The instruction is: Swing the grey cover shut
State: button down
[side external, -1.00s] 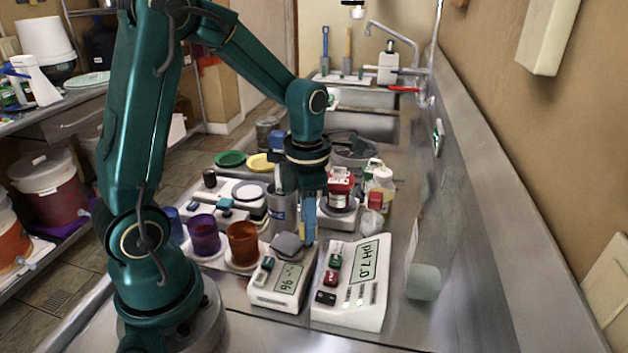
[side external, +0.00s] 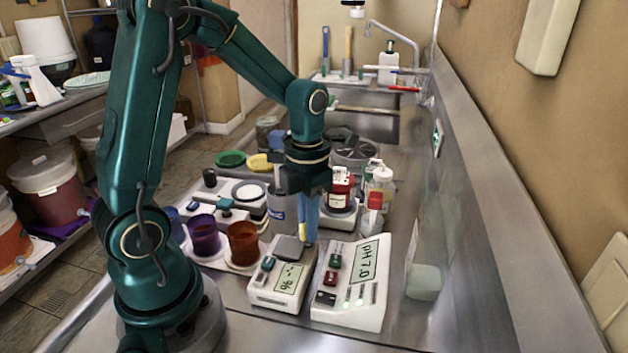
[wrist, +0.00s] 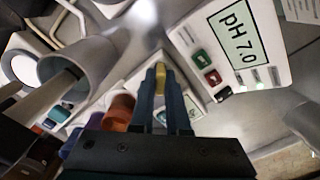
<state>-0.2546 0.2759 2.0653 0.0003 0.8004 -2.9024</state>
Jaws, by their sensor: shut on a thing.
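The small white meter with a % display (side external: 281,284) stands on the steel bench, left of the larger pH meter. The grey cover (side external: 288,248) is at its far end and looks nearly flat; a gap beneath cannot be made out. My gripper (side external: 305,238) points down at the cover's right side, its tips close to it; contact cannot be told. Its blue fingers are shut with a slim yellow piece (wrist: 160,72) between them in the wrist view. There the fingers hide most of the small meter and the cover.
The pH meter (side external: 352,284) is close on the right. A brown cup (side external: 242,241) and purple cup (side external: 204,235) stand left. A grey cylinder (wrist: 84,62) is near the gripper.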

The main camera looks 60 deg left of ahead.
jog(key=c, duration=0.9)
grip_release()
jog(key=shift+r, duration=2.6)
